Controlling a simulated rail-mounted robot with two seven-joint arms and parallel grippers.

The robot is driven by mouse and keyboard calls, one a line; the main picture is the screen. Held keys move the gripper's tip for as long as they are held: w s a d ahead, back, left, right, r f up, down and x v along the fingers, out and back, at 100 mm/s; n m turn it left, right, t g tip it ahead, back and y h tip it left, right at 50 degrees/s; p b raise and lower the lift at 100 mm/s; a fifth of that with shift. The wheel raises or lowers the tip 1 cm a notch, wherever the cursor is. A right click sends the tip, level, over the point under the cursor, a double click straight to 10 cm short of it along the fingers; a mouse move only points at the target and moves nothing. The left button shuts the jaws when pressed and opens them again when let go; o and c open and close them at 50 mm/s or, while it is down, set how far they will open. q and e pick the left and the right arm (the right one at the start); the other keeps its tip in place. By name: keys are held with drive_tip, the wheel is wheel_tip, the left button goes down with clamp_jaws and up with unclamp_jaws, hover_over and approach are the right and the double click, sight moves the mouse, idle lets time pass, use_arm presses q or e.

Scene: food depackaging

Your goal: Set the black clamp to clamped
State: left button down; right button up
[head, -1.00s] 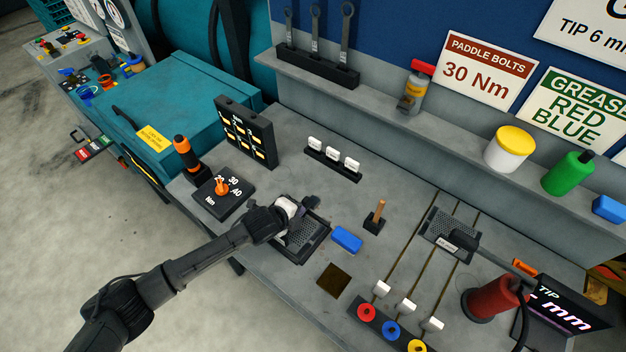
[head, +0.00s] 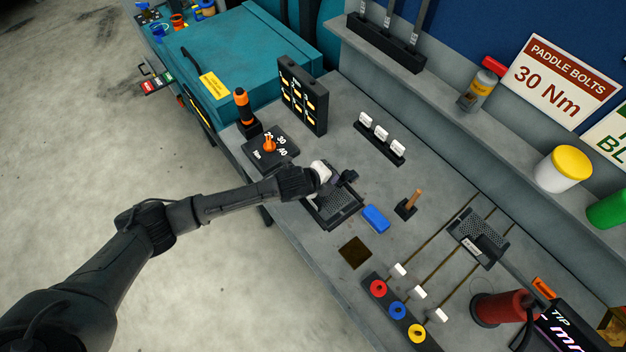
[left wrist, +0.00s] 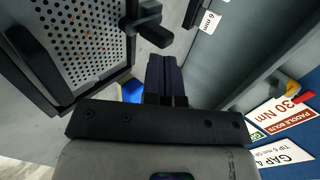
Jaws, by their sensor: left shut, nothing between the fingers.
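The black clamp (left wrist: 150,24) shows in the left wrist view as a dark block with a stubby handle at the edge of a perforated plate (left wrist: 80,35). In the head view the clamp (head: 350,177) is a small dark shape at the far edge of the perforated tray (head: 350,217), partly behind my wrist. My left gripper (left wrist: 167,62) is shut and empty, its fingers together just beside the clamp handle. In the head view the fingers are hard to make out against the clamp. Whether they touch it, I cannot tell. My right gripper is not in view.
A blue block (head: 376,218) lies right of the tray, and a wooden-handled lever (head: 411,203) stands beyond it. A dial box (head: 270,146) and a black label panel (head: 302,95) stand to the left. A second perforated plate (head: 478,236) lies at right.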

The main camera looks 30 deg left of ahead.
use_arm(q)
drive_tip(key=s+a+r, duration=0.2)
drive_tip(key=s+a, duration=0.1)
drive_tip(key=s, duration=0.3)
drive_tip(key=shift+s+r, duration=0.15)
drive_tip(key=shift+s, duration=0.1)
idle(0.5)
